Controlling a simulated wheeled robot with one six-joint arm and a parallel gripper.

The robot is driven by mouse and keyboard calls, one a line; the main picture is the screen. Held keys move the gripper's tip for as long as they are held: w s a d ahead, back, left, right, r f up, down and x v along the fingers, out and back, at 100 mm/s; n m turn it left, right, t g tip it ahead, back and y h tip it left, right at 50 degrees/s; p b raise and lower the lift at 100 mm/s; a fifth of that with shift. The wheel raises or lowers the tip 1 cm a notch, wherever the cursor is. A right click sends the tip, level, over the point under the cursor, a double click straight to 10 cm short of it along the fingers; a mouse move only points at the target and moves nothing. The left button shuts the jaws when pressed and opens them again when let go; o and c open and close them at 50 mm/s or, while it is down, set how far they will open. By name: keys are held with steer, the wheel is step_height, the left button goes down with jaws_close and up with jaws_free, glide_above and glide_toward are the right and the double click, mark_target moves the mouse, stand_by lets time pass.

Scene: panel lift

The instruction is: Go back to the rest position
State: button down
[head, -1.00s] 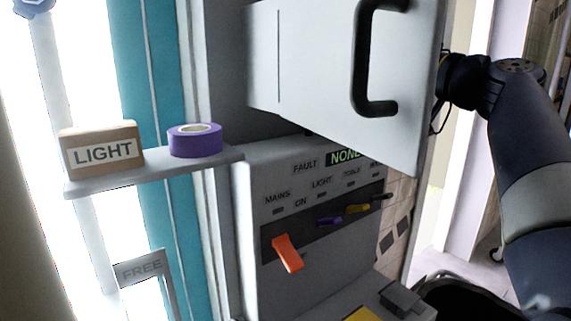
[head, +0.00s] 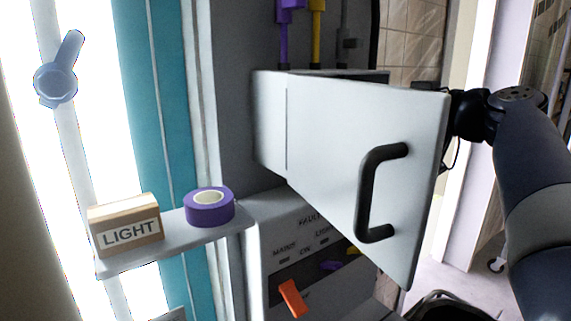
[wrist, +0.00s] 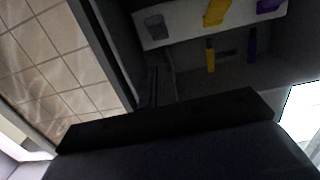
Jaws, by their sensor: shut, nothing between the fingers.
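My arm is at the right of the head view, its dark wrist (head: 470,115) behind the edge of the open white door (head: 340,150). The door hides my gripper there. In the wrist view a dark bar across the bottom is my gripper (wrist: 165,120), shut with nothing held. The door has a black handle (head: 370,195) on the side facing the head camera. Behind and below it is the grey control panel (head: 262,235) with an orange lever (head: 292,299), partly covered by the door.
A grey shelf (head: 180,240) at left holds a box marked LIGHT (head: 125,225) and purple tape (head: 209,208). A blue valve-like fitting (head: 57,82) is on a pale pipe. Purple (head: 284,40) and yellow (head: 317,35) parts hang above the door. Tiled wall lies behind.

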steer(key=shift+g+h, duration=0.3)
steer(key=shift+g, duration=0.3)
steer(key=shift+a+r+p+v, duration=0.1)
steer(key=shift+r+p+v, duration=0.1)
steer(key=shift+p+v, duration=0.55)
steer(key=shift+a+r+p+v, duration=0.15)
steer(key=shift+p+v, duration=0.25)
steer(key=shift+v, duration=0.75)
steer(key=shift+a+r+p+v, duration=0.1)
steer(key=shift+r+p+v, duration=0.1)
steer(key=shift+p+v, duration=0.55)
steer(key=shift+s+d, duration=0.15)
steer(key=shift+s, duration=0.05)
steer(key=w+a+f+t+b, duration=0.1)
steer(key=w+a+f+b, duration=0.1)
steer(key=w+f+b, duration=0.1)
steer(key=w+b, duration=0.1)
steer(key=b, duration=0.1)
steer(key=shift+w+a+y+b, duration=0.3)
steer(key=shift+y+b, duration=0.1)
steer(key=b, duration=0.1)
steer(key=t+b, duration=0.1)
steer(key=b, duration=0.1)
steer(key=shift+w+f, duration=0.15)
steer(key=shift+f, duration=0.15)
